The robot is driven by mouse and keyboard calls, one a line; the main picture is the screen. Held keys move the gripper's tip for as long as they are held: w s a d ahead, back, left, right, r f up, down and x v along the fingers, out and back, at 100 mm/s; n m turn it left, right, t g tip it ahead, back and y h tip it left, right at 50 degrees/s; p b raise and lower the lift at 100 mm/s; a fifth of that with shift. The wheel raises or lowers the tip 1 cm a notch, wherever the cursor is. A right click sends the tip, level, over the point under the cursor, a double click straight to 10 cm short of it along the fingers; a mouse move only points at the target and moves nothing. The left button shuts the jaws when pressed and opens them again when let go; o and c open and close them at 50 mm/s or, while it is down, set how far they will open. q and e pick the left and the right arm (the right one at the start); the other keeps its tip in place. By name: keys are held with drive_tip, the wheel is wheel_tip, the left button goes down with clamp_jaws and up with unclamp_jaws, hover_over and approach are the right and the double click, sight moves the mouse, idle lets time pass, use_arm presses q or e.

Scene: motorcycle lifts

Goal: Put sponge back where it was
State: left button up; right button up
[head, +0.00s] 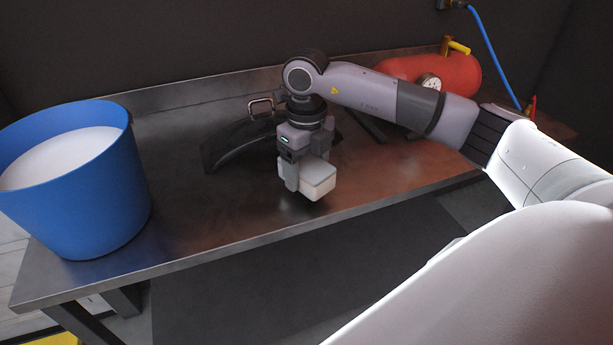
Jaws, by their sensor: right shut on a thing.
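The sponge (319,182) is a small pale block with a white top. My right gripper (305,176) points down and is shut on it. The sponge is close above the front half of the metal bench (225,235), with a dark shadow beneath it. I cannot tell for certain whether its underside touches the bench. My left gripper is not in view.
A blue bucket (95,205) with white contents (62,158) stands at the bench's left end. A black curved part (235,146) lies behind my right gripper. A red tank (455,75) with a gauge (429,83) sits at the back right. Bench between bucket and gripper is clear.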

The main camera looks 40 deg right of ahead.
wheel_tip(320, 180, down, 3)
drive_tip(key=shift+r, duration=0.2)
drive_tip(key=shift+f, duration=0.2)
drive_tip(key=o, duration=0.9)
drive_tip(key=shift+o, duration=0.2)
